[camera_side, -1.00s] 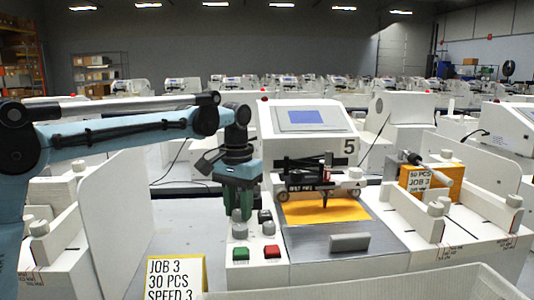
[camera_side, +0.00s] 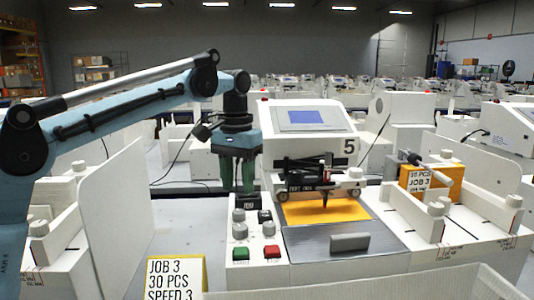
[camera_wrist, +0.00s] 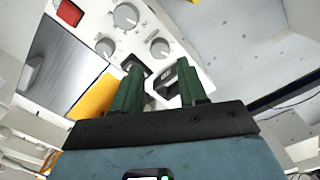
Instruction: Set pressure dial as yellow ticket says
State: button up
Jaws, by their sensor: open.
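The yellow ticket (camera_side: 177,279) stands at the front and reads "JOB 3, 30 PCS, SPEED 3"; its lower part is cut off from view. The plotter's white control panel carries an upper left dial (camera_side: 239,215), a lower left dial (camera_side: 239,229) and a right dial (camera_side: 268,228). I cannot read their labels or settings, nor tell which is pressure.
A green button (camera_side: 240,254) and a red button (camera_side: 272,252) sit below the dials. The plotter bed with orange sheet (camera_side: 300,211) and the pen carriage (camera_side: 312,175) are right of my gripper. A white bin edge (camera_side: 440,282) crosses the front.

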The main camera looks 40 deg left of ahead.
aim_at(236, 213)
jog(key=shift+r, duration=3)
jog(key=shift+s, duration=0.1)
jog(key=s+f+m+t, duration=0.2)
jog(key=s+f+t, duration=0.5)
jog(key=s+f, duration=0.8)
notch_tip(236, 213, down, 4)
jog(key=shift+s+r+m, duration=0.1)
jog(key=shift+s+m, duration=0.15)
jog(key=shift+m, duration=0.05)
